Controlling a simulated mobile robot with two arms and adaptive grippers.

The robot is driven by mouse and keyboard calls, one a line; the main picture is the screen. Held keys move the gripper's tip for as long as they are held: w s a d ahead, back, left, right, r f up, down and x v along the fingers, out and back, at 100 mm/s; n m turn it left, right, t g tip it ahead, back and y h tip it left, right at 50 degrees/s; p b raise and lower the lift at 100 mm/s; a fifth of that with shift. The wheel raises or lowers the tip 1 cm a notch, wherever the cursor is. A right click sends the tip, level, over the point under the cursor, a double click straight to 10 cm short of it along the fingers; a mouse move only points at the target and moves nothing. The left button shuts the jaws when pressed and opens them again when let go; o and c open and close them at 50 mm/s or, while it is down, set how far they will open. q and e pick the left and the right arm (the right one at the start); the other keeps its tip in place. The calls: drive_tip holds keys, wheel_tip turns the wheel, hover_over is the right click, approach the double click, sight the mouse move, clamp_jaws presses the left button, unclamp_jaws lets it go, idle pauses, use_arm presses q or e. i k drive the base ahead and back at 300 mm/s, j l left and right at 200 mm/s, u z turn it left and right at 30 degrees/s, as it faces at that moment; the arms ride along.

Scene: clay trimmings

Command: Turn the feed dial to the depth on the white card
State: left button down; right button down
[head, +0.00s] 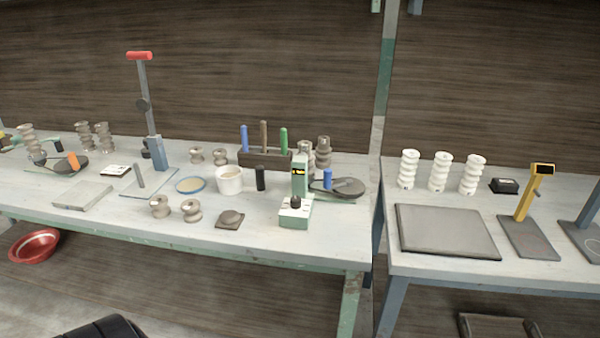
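A small green machine (300,181) stands near the front edge of the left bench. It has a pale base with a black knob (296,202) on top, which may be the feed dial. A black panel with a yellow mark sits high on its post. The knob's setting is too small to read. A small white, card-like piece (116,170) with dark marks lies at the left of the bench. I cannot tell whether it is the depth card, and nothing on it is readable. Neither of my grippers shows in the head view.
Beside the machine are a dark wheel (347,188), black cylinder (260,179), white tub (229,181) and brown block (230,219). A tall red-handled press (144,105) stands left. The right bench (430,276) carries white ribbed pieces (440,172), a grey slab (446,232) and a yellow stand (532,196).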

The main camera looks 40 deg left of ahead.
sight(295, 201)
drive_tip(key=u, duration=1.3)
